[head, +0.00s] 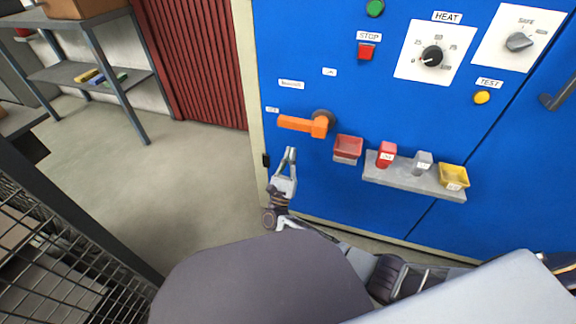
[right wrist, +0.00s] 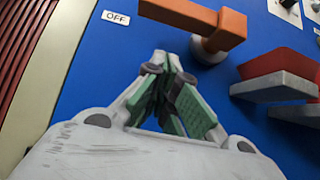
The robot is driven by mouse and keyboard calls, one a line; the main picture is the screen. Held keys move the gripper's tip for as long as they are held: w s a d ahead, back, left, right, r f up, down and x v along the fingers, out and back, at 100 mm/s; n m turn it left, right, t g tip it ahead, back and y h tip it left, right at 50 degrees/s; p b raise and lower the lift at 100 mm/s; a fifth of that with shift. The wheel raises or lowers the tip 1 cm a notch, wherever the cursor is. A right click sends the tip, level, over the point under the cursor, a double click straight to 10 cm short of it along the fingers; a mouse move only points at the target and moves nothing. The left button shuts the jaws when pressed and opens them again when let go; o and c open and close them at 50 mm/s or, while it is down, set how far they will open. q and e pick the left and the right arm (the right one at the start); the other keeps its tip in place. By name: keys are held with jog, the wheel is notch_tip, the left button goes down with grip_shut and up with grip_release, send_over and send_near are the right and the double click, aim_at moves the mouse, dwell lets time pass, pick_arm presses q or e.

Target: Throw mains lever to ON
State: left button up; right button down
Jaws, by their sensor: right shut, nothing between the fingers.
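The orange mains lever (head: 300,124) is on the blue cabinet (head: 310,60). Its handle points left from a dark round pivot, towards the OFF label (head: 272,110). My right gripper (head: 291,152) is just below the handle, shut and empty, with its fingers pointing up. In the right wrist view the lever (right wrist: 190,14) crosses the top and the OFF label (right wrist: 115,18) is at its left end. My left gripper is not in view.
A grey shelf (head: 412,182) with small tagged items and a yellow bin (head: 453,175) is further right. Above are a red STOP button (head: 367,50) and the HEAT dial (head: 432,56). Floor (head: 180,190) is clear to the left.

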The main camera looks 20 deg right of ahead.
aim_at(302, 125)
jog(key=shift+w+d+r, duration=0.2)
jog(key=shift+w+r, duration=0.05)
jog(key=shift+r, duration=0.75)
jog(key=shift+w+d+r, duration=0.15)
jog(key=shift+w+r, duration=0.15)
jog(key=shift+r, duration=0.65)
jog(key=shift+w+d+r, duration=0.2)
jog(key=shift+w+r, duration=0.05)
jog(key=shift+r, duration=0.75)
jog(key=shift+s, duration=0.1)
